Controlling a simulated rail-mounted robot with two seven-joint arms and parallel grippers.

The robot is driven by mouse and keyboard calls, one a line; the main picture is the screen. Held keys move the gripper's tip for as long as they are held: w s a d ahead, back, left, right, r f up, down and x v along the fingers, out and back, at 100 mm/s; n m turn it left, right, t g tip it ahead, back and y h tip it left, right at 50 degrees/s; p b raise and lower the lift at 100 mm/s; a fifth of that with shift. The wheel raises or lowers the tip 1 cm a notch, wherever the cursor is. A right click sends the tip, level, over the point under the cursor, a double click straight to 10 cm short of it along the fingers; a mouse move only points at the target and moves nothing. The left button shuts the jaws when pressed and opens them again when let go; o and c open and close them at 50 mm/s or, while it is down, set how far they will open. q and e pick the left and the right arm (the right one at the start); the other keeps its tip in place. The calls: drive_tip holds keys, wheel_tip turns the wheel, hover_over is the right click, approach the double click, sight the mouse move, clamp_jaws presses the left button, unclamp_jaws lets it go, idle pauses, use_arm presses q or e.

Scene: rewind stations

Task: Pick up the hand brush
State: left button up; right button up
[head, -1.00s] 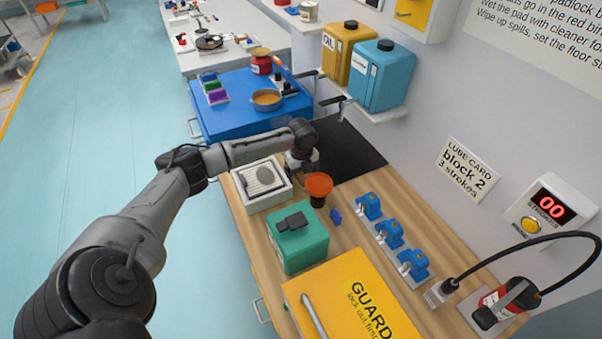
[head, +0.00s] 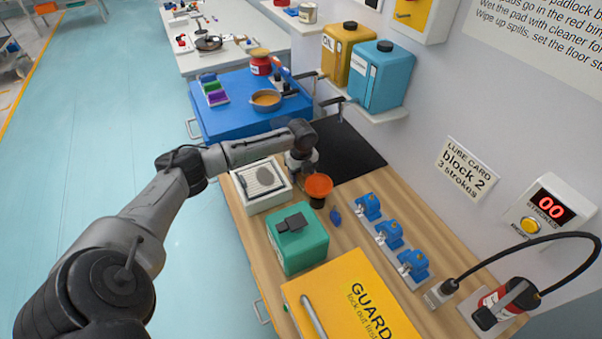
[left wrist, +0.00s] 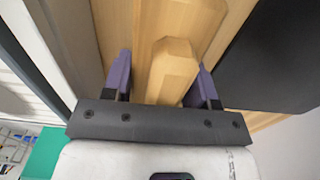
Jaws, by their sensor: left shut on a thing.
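In the left wrist view, the pale wooden handle of the hand brush (left wrist: 172,72) lies between the two purple-tipped fingers of my left gripper (left wrist: 165,82), which is shut on it. The wooden bench top shows behind the handle. In the head view, my left gripper (head: 301,164) is low over the far part of the bench, between the white tray and the black mat. There my arm and gripper hide the brush, and its bristles cannot be made out. My right gripper is in neither view.
A black mat (head: 350,158) lies beyond. Blue blocks (head: 388,234) line the wall side; a yellow guard (head: 345,290) is nearer.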

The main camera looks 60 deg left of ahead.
use_arm(q)
wheel_tip(320, 180, up, 28)
drive_tip(key=p, duration=0.5)
idle(0.4)
